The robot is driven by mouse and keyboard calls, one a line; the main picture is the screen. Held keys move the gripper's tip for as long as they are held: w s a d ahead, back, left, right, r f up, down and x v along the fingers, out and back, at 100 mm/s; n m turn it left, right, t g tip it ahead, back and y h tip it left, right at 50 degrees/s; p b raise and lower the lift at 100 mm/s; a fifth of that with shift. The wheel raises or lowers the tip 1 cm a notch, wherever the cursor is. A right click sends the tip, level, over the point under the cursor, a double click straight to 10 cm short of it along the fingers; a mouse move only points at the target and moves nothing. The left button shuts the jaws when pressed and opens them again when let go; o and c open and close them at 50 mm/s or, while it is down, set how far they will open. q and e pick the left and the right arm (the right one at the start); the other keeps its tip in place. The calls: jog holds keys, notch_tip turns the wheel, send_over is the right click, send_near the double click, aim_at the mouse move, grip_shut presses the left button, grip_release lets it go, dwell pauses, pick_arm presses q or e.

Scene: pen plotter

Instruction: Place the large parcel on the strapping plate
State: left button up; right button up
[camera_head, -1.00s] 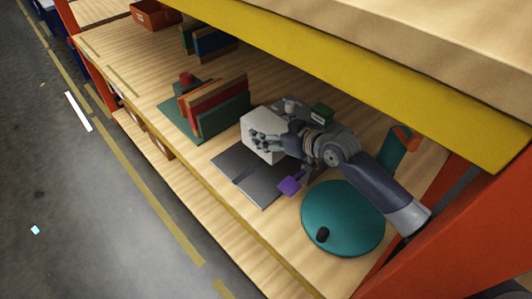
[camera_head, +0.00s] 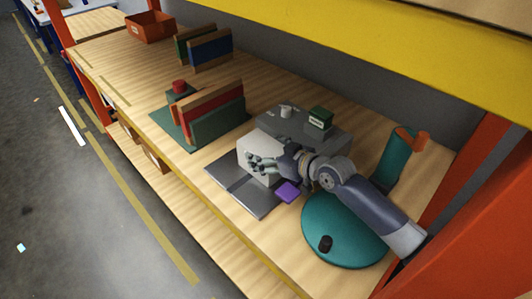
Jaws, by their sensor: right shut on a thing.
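A pale grey-white box, the large parcel (camera_head: 253,147), is in my right gripper (camera_head: 264,164), whose fingers are shut on its near right side. The parcel is over the back part of a flat dark grey plate with a seam across it, the strapping plate (camera_head: 236,181). I cannot tell whether its underside touches the plate. The gripper and hand hide part of the parcel. My left gripper is not in view.
A purple piece (camera_head: 288,192) lies by the plate's right corner. A teal round disc (camera_head: 335,228) with a black knob is under my forearm. A grey block (camera_head: 332,137) carrying a small green box (camera_head: 319,118) stands behind. Upright boards (camera_head: 215,118) stand to the left.

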jog(key=o, duration=1.5)
jog(key=shift+r, duration=0.15)
jog(key=v, duration=1.2)
